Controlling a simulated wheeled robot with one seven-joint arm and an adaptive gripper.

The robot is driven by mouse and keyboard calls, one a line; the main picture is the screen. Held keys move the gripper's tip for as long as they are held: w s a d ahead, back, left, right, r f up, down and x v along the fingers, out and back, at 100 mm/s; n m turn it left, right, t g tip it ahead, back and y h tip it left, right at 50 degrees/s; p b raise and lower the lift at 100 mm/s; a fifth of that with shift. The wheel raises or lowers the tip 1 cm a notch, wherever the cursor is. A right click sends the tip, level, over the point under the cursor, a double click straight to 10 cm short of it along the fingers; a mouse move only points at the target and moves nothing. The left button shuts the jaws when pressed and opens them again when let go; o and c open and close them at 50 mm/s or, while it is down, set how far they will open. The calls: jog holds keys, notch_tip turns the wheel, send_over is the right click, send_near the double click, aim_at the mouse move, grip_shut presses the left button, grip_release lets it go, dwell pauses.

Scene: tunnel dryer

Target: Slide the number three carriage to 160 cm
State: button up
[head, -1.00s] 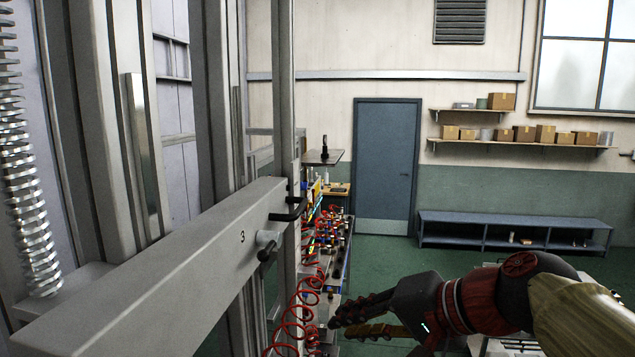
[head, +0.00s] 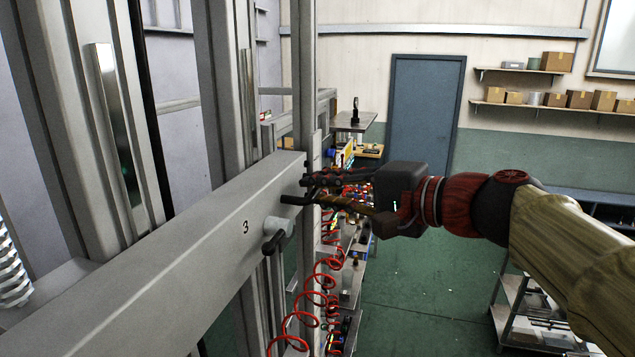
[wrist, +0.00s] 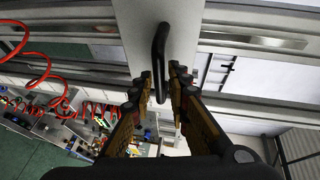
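The number three carriage (head: 190,262) is a grey beam with a black "3" on its side. It runs from the lower left to the tall posts. A black bar handle (head: 293,200) sticks out near its far end, and it also shows in the wrist view (wrist: 160,50). A grey clamp knob with a dark lever (head: 277,236) sits below the handle. My gripper (head: 310,188) is at the handle. In the wrist view its fingers (wrist: 162,80) are apart, one on each side of the handle's near end; I see no clear contact. No readable 160 cm mark shows.
Tall grey posts (head: 222,90) stand behind the carriage. Red coiled hoses (head: 322,290) hang beside it, over a cluttered bench. A metal cart (head: 535,310) stands at lower right. Green floor (head: 420,285) is open between bench and cart.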

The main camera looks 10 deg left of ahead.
jog(key=shift+w+a+f, duration=0.15)
jog(key=shift+w+a, duration=0.15)
jog(key=shift+a, duration=0.25)
grip_shut()
dwell(0.5)
